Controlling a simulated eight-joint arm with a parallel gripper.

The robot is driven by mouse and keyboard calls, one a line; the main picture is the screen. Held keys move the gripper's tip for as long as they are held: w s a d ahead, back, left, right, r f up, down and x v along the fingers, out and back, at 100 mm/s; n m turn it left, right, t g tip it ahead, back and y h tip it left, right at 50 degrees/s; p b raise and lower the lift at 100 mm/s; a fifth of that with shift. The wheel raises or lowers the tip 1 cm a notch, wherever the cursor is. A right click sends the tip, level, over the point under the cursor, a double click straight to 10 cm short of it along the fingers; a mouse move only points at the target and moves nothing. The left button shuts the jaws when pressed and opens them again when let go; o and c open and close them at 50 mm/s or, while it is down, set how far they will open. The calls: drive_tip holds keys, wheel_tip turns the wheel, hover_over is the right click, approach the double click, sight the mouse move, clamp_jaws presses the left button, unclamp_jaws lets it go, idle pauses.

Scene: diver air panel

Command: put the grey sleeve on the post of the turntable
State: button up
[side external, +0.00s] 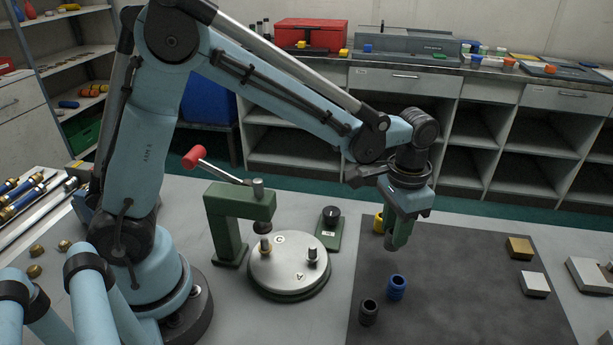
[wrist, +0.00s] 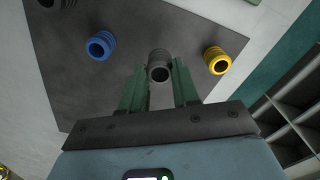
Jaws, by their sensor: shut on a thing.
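My gripper (side external: 397,243) points down over the dark mat, right of the turntable. In the wrist view its green fingers (wrist: 158,88) are closed on the grey sleeve (wrist: 158,64), a ribbed ring with its open end showing. The sleeve is hidden behind the finger in the side view.
A blue sleeve (side external: 397,287), a black sleeve (side external: 369,311) and a yellow sleeve (side external: 378,223) stand on the mat (side external: 460,290). A green press (side external: 238,205) with a red-handled lever overhangs the turntable's left edge. A green box with a black knob (side external: 329,229) stands behind the turntable.

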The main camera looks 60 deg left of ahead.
drive_tip(key=shift+r, duration=0.15)
drive_tip(key=shift+s+a+r, duration=0.15)
drive_tip(key=shift+s+r, duration=0.1)
drive_tip(key=shift+r, duration=0.15)
drive_tip(key=s+a+r, duration=0.3)
drive_tip(key=s+r, duration=0.3)
hover_over(313, 246)
drive_tip(key=shift+f, duration=1.85)
drive_tip(key=shift+f, duration=1.45)
idle(1.4)
drive_tip(key=o, duration=1)
drive_tip(key=shift+o, duration=0.7)
